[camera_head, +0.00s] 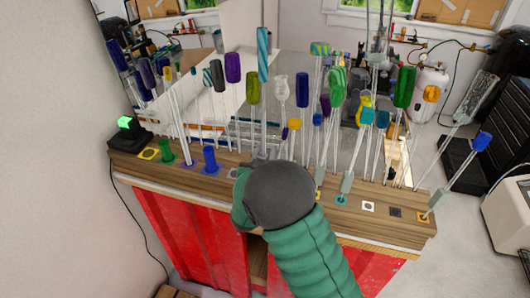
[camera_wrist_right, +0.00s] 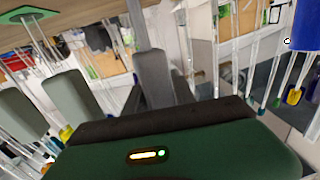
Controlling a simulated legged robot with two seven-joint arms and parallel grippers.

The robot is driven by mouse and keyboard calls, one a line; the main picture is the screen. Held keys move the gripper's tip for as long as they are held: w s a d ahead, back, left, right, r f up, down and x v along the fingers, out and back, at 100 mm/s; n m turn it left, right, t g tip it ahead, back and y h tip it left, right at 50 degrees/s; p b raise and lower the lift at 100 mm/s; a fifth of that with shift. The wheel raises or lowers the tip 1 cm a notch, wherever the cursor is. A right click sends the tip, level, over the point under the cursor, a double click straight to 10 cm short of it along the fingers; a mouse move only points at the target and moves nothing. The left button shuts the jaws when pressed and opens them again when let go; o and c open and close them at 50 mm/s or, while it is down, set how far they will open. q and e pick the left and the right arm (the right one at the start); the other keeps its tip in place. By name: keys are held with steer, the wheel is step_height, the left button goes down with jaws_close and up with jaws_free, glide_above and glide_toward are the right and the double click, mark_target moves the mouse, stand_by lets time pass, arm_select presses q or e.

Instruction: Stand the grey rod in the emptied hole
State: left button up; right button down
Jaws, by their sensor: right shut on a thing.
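My right gripper (camera_head: 247,168) is at the middle of the wooden bench top, its jaws mostly hidden behind my wrist. In the wrist view my right gripper (camera_wrist_right: 165,80) shows grey fingers, with a thick grey rod (camera_wrist_right: 138,22) running from them toward the bench. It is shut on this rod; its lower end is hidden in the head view. A shaft with a teal-and-white striped top (camera_head: 263,50) rises just behind the gripper. A dark grey patch (camera_head: 395,212) and a white patch with a dark centre (camera_head: 368,207) lie on the bench at right; I cannot tell which hole is the emptied one.
Many glass rods with coloured heads stand close around the gripper, including a purple one (camera_head: 232,67) and a green one (camera_head: 404,86). Short green and blue pieces (camera_head: 209,158) stand at left.

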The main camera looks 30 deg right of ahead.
steer(key=shift+f, duration=0.1)
steer(key=c, duration=0.9)
jaws_free()
steer(key=shift+c, duration=0.2)
